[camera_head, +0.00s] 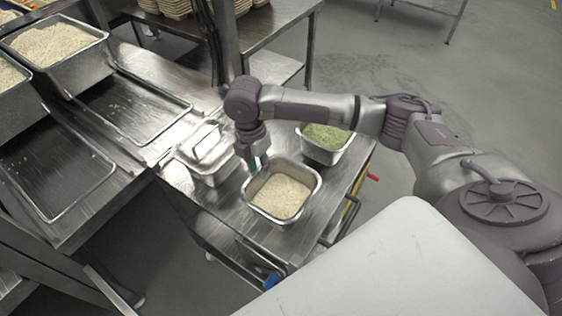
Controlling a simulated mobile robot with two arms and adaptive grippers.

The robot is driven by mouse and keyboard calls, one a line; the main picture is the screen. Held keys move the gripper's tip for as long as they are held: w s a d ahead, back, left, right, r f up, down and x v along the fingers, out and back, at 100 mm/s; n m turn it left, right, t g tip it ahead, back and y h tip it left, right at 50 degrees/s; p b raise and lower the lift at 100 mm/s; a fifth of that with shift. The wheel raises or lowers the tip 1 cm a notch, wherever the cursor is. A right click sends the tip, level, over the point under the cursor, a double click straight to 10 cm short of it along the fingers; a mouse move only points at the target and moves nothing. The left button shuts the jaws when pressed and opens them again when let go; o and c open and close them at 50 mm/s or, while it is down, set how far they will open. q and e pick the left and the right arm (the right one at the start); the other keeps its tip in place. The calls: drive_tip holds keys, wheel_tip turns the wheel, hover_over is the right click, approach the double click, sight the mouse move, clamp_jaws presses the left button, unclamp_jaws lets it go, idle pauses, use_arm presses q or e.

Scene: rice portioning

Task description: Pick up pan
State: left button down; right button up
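A metal pan (314,201) with pale rice in it stands on the steel table, in the middle of the camera_head view. My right arm comes in from the right and reaches over the table. My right gripper (257,164) points down at the pan's upper left rim, with its fingertips at or very near the rim. The fingers are small and partly hidden, so I cannot tell whether they are closed on the rim. My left gripper is not in view.
A pan of green food (327,136) stands behind the rice pan, partly under my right arm. A lidded metal container (207,152) stands to the left. Large rice trays (60,75) and empty metal wells (130,108) are on the counter at left.

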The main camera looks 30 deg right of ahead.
sight(262, 182)
drive_tip(key=f, duration=0.4)
drive_tip(key=shift+s+d+f, duration=0.15)
drive_tip(key=shift+s+f, duration=0.05)
drive_tip(key=shift+s, duration=0.15)
clamp_jaws()
drive_tip(key=shift+r, duration=0.15)
